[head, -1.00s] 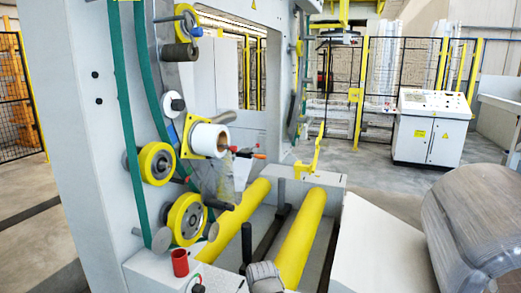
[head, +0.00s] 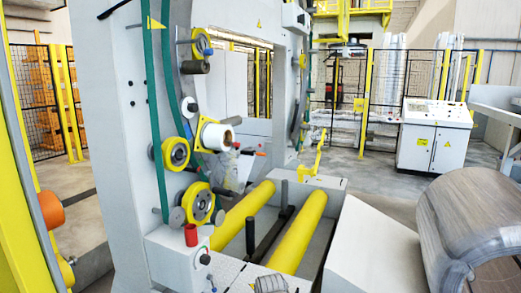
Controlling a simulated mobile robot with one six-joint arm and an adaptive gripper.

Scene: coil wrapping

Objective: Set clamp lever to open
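A white film roll (head: 215,137) sits on a yellow square holder on the wrapping machine's curved ring. Just right of it, a small dark lever-like part with a red-orange tip (head: 261,154) sticks out. It may be the clamp lever, but it is too small to tell whether it is open or shut. Thin clear film (head: 236,172) hangs below it. My gripper cannot be made out. A grey ribbed part (head: 270,284) at the bottom edge is cut off, and I cannot tell what it is.
Yellow rollers (head: 298,232) lie in front of the ring. A wrapped coil (head: 475,225) is at the right. A yellow post with an orange roller (head: 50,216) stands near left. A control desk (head: 433,135) is behind.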

